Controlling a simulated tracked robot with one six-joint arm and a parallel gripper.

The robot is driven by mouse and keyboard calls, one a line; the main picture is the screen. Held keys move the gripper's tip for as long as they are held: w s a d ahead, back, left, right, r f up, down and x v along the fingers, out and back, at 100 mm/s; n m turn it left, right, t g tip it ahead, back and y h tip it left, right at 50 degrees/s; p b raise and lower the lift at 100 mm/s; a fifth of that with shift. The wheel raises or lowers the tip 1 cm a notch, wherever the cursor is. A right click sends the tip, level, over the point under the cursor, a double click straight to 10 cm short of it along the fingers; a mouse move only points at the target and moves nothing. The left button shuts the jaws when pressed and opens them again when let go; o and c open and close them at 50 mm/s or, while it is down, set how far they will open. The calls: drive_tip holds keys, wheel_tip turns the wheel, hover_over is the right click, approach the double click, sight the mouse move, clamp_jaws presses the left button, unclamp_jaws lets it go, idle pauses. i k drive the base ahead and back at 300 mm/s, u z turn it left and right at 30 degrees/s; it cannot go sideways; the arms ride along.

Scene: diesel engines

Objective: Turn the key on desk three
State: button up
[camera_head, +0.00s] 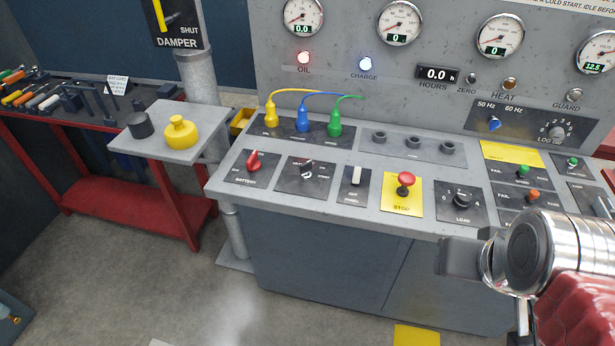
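A grey control desk (262,206) fills the middle and right of the view. No desk number is readable. A small silver and black key-like switch (307,169) sits on a dark plate in the desk's front row. It is between the red BATTERY knob (253,161) and a white rocker switch (356,175). The plate's lettering is too small to read surely. My gripper (460,257) is in front of the desk at lower right, well to the right of the key and apart from it. It is seen side-on, so its finger opening does not show.
A red STOP button (405,181) and a LOAD knob (461,200) stand up between the key and my gripper. Yellow, blue and green plugs (304,119) with cables stand behind. A side shelf (170,137) holds a yellow object. Floor in front is mostly clear.

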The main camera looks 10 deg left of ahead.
sight(305, 168)
drive_tip(key=u, duration=2.2)
drive_tip(key=i, duration=1.2)
drive_tip(key=z, duration=0.35)
